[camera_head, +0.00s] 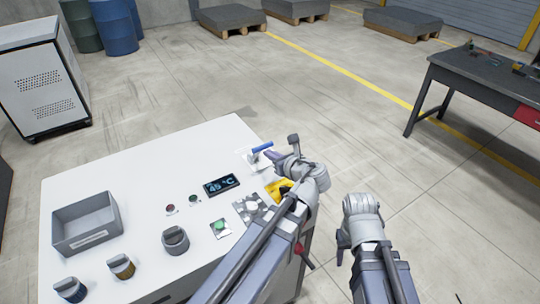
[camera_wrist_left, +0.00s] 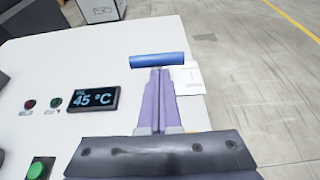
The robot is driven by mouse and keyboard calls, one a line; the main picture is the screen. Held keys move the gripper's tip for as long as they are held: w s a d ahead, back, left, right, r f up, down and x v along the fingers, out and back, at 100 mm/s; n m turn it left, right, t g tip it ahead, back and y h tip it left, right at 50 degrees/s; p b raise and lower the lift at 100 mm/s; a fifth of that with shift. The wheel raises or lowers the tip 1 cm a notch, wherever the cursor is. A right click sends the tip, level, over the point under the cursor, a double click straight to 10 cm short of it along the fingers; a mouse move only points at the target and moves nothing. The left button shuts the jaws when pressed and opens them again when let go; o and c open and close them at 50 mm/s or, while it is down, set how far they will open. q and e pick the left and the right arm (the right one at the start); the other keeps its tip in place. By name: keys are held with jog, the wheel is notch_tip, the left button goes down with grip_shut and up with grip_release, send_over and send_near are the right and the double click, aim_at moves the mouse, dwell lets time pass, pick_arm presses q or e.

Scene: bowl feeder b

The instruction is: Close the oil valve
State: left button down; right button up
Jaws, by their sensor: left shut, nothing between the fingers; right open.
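The oil valve shows a blue lever handle (camera_head: 262,147) near the far right corner of the white table (camera_head: 120,165). In the left wrist view the blue handle (camera_wrist_left: 158,59) lies crosswise just beyond my left gripper's fingertips (camera_wrist_left: 158,72). My left gripper (camera_head: 270,155) is shut with nothing between its fingers, at or very close to the handle; I cannot tell whether they touch. A white label plate (camera_wrist_left: 187,79) lies beside the handle, partly hidden by the fingers. My right gripper (camera_head: 342,250) is off the table's right side, empty and away from the valve; its fingers are mostly hidden.
The tabletop holds a temperature display (camera_head: 221,185) reading 45 °C, a green button (camera_head: 221,227), small indicator buttons (camera_head: 193,199), a grey bin (camera_head: 85,222) and dark knobs (camera_head: 175,240). A yellow part (camera_head: 279,188) sits under my left arm. A dark workbench (camera_head: 480,85) stands at right.

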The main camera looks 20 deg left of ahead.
pick_arm(q)
jog(key=p, duration=0.1)
jog(key=r+p, duration=0.1)
jog(key=p, duration=0.1)
jog(key=shift+w+a+r+g+h, duration=0.2)
jog(key=shift+w+a+g+h, duration=0.1)
jog(key=shift+a+h, duration=0.1)
jog(key=w+a+r+g+h+p, duration=0.1)
jog(key=a+r+h+p, duration=0.1)
jog(key=p, duration=0.3)
jog(key=w+a+r+g+h+p, duration=0.1)
jog(key=w+a+g+p, duration=0.1)
jog(key=p, duration=0.4)
jog(key=shift+w+a+r+h, duration=0.1)
jog(key=shift+w+r+h, duration=0.15)
jog(key=shift+r+h, duration=0.15)
jog(key=w+a+f+g+h+p, duration=0.1)
jog(key=w+a+g+h+p, duration=0.2)
jog(key=w+a+g+h, duration=0.1)
jog(key=shift+w+a+f+h+p, duration=0.35)
jog(key=shift+w+a+h, duration=0.6)
jog(key=shift+a, duration=0.95)
jog(key=shift+r, duration=0.1)
